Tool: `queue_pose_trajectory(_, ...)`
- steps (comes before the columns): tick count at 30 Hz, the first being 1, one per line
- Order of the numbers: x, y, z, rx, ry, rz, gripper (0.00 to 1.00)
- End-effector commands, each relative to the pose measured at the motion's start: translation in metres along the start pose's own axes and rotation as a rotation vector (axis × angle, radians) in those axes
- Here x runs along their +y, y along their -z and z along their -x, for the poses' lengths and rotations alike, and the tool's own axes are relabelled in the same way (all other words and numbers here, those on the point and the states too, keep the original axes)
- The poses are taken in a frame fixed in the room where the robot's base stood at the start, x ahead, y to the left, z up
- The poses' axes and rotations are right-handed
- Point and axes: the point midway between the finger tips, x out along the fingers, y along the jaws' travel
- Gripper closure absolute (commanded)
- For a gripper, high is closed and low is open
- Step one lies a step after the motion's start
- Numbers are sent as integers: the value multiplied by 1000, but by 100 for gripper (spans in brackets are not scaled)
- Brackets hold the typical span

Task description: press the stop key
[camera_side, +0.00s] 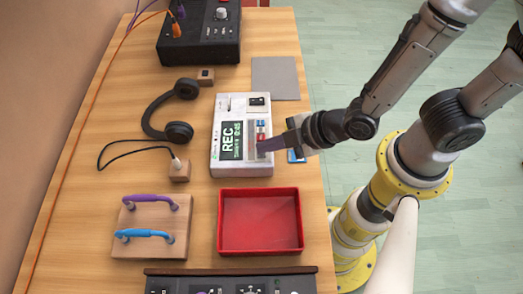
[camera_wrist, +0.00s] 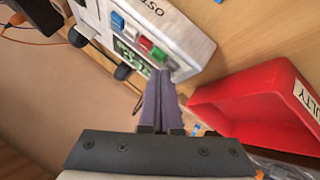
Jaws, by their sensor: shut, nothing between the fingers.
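The white recorder (camera_side: 229,105) lies on the wooden table, its green-on-black display (camera_side: 238,139) reading REC. In the wrist view the recorder (camera_wrist: 182,28) shows a row of coloured keys: blue (camera_wrist: 118,20), white (camera_wrist: 132,31), red (camera_wrist: 146,43) and green (camera_wrist: 159,54). I cannot read which key is stop. My gripper (camera_side: 261,148) is shut and empty, with its purple fingers reaching over the recorder from the right. In the wrist view the fingertips (camera_wrist: 160,73) are at the green end of the key row and hide part of it. I cannot tell whether they touch a key.
A red tray (camera_side: 222,222) stands just in front of the recorder. Black headphones (camera_side: 179,131) and a wooden block with a cable (camera_side: 180,170) lie to its left. A grey pad (camera_side: 275,78) lies behind it. A blue item (camera_side: 293,155), partly hidden, lies under my gripper.

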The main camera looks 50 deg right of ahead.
Motion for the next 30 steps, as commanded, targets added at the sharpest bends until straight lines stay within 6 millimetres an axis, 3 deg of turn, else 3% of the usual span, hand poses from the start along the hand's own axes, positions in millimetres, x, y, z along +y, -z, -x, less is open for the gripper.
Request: queue_pose_trajectory(30, 2, 2, 3, 0, 0, 1, 100)
